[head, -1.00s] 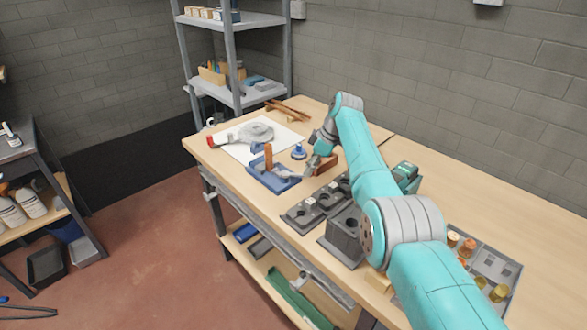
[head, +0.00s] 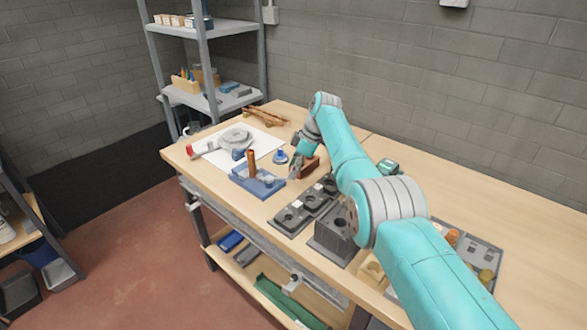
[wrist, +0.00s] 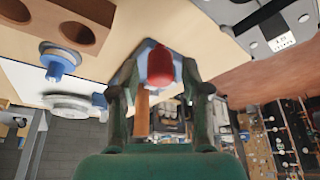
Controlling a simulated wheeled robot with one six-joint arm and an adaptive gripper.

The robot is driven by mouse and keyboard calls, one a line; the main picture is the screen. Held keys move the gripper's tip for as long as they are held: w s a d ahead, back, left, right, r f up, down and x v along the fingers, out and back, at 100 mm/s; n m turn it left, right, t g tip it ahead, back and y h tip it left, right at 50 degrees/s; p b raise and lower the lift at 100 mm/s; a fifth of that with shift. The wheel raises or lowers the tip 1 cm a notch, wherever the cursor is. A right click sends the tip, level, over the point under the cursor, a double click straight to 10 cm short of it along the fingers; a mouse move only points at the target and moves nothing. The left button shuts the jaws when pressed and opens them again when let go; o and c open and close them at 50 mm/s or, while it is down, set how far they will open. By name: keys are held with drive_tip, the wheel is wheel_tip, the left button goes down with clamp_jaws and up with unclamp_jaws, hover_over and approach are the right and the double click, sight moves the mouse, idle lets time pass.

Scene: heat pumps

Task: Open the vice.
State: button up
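The vice (head: 262,186) is a low blue body on the bench, left of my gripper in the head view. A brown rod (head: 252,163) stands upright at it. In the wrist view, a red knob (wrist: 160,66) sits in front of a blue part of the vice (wrist: 147,48), with the brown rod (wrist: 142,112) behind. My gripper (wrist: 160,78) is open, with one finger on each side of the red knob and gaps visible beside it. Whether a finger touches the knob cannot be told. My gripper (head: 294,168) is small in the head view, and the vice's jaw gap is unclear.
A brown block with holes (wrist: 62,22) and a blue-and-white round part (wrist: 60,60) are close by in the wrist view. Dark grey fixtures (head: 300,208) stand in front of my arm. A white sheet (head: 262,135) with a grey coil lies behind the vice.

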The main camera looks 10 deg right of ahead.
drive_tip(key=v, duration=1.2)
drive_tip(key=shift+s+f, duration=0.1)
